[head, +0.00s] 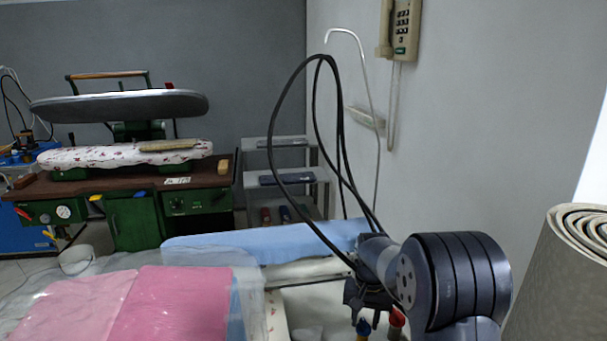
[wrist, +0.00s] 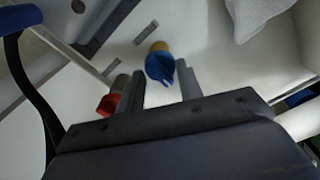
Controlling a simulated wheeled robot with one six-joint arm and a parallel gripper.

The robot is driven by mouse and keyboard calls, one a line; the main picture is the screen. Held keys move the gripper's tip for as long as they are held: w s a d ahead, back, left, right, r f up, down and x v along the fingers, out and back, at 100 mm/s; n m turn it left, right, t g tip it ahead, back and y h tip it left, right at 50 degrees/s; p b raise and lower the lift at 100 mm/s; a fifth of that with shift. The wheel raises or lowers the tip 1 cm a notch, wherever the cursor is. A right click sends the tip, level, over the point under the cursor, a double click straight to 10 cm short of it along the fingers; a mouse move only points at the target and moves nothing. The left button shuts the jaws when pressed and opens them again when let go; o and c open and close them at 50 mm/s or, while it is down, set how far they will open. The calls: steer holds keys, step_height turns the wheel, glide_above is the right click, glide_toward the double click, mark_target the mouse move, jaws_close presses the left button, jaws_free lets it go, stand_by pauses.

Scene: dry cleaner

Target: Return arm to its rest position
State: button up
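My arm (head: 455,280) reaches in from the lower right in the head view, with black cables looping above it. My gripper (wrist: 160,80) shows in the wrist view as two dark fingers set apart with a gap between them, so it is open. No object is clearly held in it. Beyond the fingertips is a blue-topped item (wrist: 160,66) with a tan end, and a red-topped item (wrist: 108,104) is left of the left finger.
Pink folded, plastic-covered cloth (head: 165,303) and a light blue cloth (head: 265,242) lie left of my arm. A grey rolled mat (head: 560,285) stands close at right. A wall phone (head: 404,30), shelf rack (head: 285,178) and pressing machine (head: 120,105) are farther back.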

steer(key=m+b, duration=0.1)
steer(key=m, duration=0.5)
steer(key=m+b, duration=0.3)
steer(key=m, duration=0.3)
steer(key=shift+m, duration=0.4)
steer(key=shift+r, duration=1.1)
